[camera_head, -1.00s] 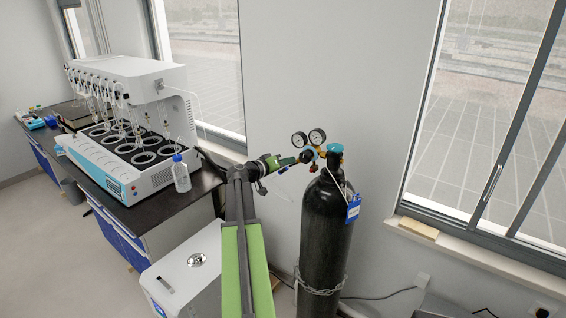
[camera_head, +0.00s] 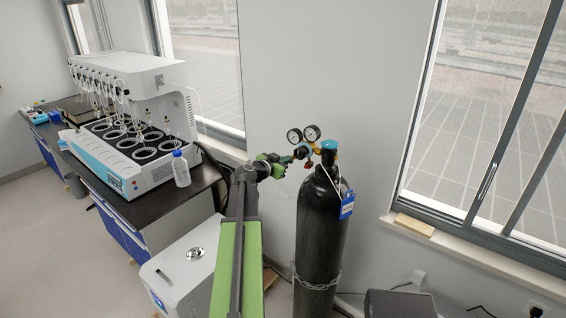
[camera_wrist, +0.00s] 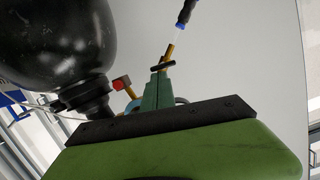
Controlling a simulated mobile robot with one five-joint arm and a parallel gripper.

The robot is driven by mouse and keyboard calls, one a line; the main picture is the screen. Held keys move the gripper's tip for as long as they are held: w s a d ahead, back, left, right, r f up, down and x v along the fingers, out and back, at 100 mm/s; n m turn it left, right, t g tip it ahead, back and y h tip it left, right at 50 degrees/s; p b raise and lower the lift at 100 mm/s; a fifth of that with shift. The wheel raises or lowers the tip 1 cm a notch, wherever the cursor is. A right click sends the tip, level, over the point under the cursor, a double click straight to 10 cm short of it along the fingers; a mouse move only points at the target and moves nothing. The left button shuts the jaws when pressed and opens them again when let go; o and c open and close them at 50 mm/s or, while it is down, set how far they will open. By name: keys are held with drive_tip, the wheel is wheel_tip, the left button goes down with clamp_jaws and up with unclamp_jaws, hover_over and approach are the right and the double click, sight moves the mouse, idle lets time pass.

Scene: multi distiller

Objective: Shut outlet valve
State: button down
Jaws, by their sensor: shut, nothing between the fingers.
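A black gas cylinder (camera_head: 318,225) stands upright by the wall with a regulator (camera_head: 327,146) and two round gauges (camera_head: 303,134) on top. In the wrist view, the brass outlet (camera_wrist: 169,51) carries a small black cross-handle valve (camera_wrist: 162,66), with a blue-ended black hose (camera_wrist: 182,22) beyond. My green gripper (camera_head: 288,159) is at the regulator's left side. In the wrist view, its shut fingers (camera_wrist: 157,80) reach up to the black handle and overlap it; I cannot tell whether they touch it. A red part (camera_wrist: 122,83) shows left of the fingers.
A white multi-place distiller (camera_head: 130,120) stands on the dark bench (camera_head: 125,207) at left, with a blue-capped bottle (camera_head: 181,170) beside it. A white box unit (camera_head: 180,275) is on the floor. A chain (camera_head: 318,284) rings the cylinder. Windows are at right.

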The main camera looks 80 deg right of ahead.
drive_tip(key=m, duration=0.1)
drive_tip(key=s+f+m+t+h+b, duration=0.1)
drive_tip(key=m, duration=0.1)
drive_tip(key=shift+a+m+b, duration=0.15)
drive_tip(key=shift+m+b, duration=0.15)
drive_tip(key=shift+a+f, duration=0.1)
drive_tip(key=shift+f, duration=0.05)
idle(0.7)
drive_tip(key=p+v, duration=0.2)
drive_tip(key=v, duration=1)
drive_tip(key=shift+s, duration=0.15)
